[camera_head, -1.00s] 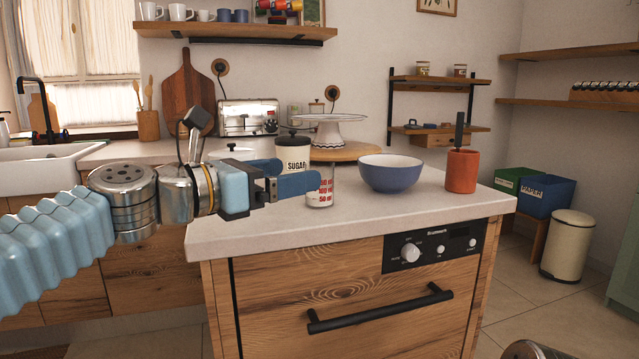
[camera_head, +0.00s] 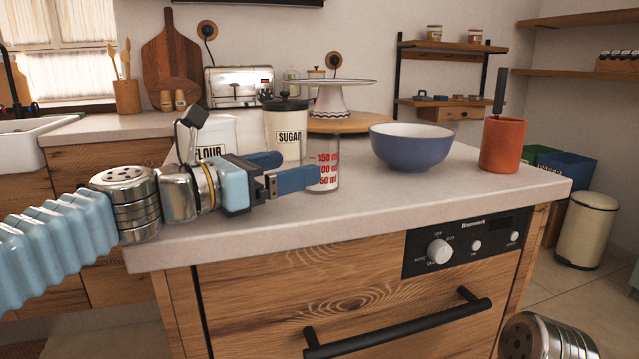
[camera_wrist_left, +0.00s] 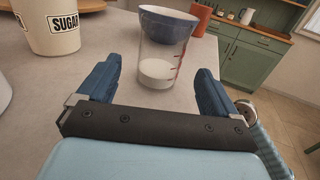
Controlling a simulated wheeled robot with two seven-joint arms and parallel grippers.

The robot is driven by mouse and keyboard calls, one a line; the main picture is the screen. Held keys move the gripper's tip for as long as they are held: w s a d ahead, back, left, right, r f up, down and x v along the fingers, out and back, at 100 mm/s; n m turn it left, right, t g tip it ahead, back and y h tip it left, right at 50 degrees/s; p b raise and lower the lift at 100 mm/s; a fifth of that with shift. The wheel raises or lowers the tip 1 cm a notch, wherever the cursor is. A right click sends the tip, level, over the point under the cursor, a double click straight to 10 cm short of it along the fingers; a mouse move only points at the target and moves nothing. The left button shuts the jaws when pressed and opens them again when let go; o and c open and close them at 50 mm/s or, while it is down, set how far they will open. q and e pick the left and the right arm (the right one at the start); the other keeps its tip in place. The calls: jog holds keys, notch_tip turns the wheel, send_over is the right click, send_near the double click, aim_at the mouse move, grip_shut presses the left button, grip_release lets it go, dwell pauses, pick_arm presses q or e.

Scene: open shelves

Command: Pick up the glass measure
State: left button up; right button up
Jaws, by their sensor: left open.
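The glass measure (camera_head: 325,172) is a clear cup with red markings, upright on the pale countertop (camera_head: 400,206) near its front edge. In the left wrist view the glass measure (camera_wrist_left: 160,62) stands ahead of my fingers, near the middle of the gap, with something white in its bottom. My left gripper (camera_head: 292,170) is open and empty, at the left of the measure in the head view. Its two blue fingers also show in the left wrist view (camera_wrist_left: 156,86). One finger overlaps the measure's left side in the head view. My right gripper is not in view.
A blue bowl (camera_head: 411,148) stands close behind and right of the measure. The sugar canister (camera_head: 285,128) and flour canister (camera_head: 212,139) stand behind the gripper. An orange pot (camera_head: 502,145) stands farther right, and a cake stand (camera_head: 331,90) behind.

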aim_at(323, 160)
pick_arm(q)
jog(key=shift+x, duration=0.8)
jog(key=x, duration=0.6)
jog(key=shift+p, duration=0.35)
jog(key=shift+c, duration=0.2)
